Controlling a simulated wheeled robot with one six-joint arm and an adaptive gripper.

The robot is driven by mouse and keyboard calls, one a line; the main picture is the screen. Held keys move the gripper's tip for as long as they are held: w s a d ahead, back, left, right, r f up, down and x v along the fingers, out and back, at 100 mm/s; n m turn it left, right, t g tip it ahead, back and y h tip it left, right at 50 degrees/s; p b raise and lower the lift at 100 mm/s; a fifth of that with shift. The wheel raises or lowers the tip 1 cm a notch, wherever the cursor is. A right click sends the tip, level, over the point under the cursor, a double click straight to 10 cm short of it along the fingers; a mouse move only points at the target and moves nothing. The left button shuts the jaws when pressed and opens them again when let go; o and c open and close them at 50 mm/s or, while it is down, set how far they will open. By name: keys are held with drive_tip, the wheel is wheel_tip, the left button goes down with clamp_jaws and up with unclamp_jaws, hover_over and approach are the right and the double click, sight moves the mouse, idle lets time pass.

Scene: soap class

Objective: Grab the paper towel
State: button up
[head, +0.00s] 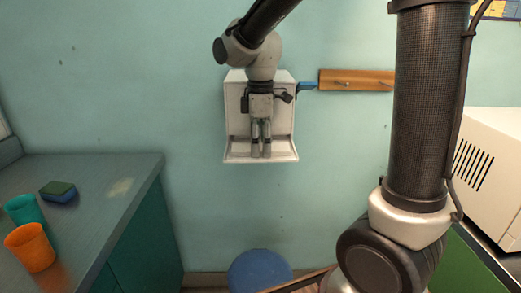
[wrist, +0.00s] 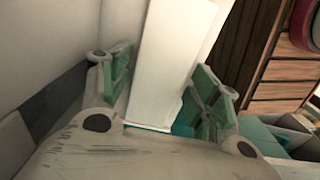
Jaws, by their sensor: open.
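A white wall-mounted holder (head: 284,108) with a projecting lower ledge is in the middle of the head view. My gripper (head: 261,150) is in front of it, fingers pointing down near the ledge and hiding part of its inside. In the wrist view my gripper (wrist: 163,75) is open, with its green-padded fingers on either side of a smooth white piece (wrist: 165,58). I cannot tell whether this piece is the paper towel or part of the holder. No separate paper towel can be made out in the head view.
A wooden hook rail (head: 357,79) is on the wall to the right. A counter (head: 105,172) at left holds a teal cup (head: 24,210), an orange cup (head: 30,250) and a sponge (head: 58,191). A white appliance (head: 495,165) stands at right. A round blue object (head: 258,272) is below.

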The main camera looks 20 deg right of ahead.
drive_tip(key=shift+c, duration=0.3)
drive_tip(key=c, duration=0.4)
drive_tip(key=shift+r, duration=0.1)
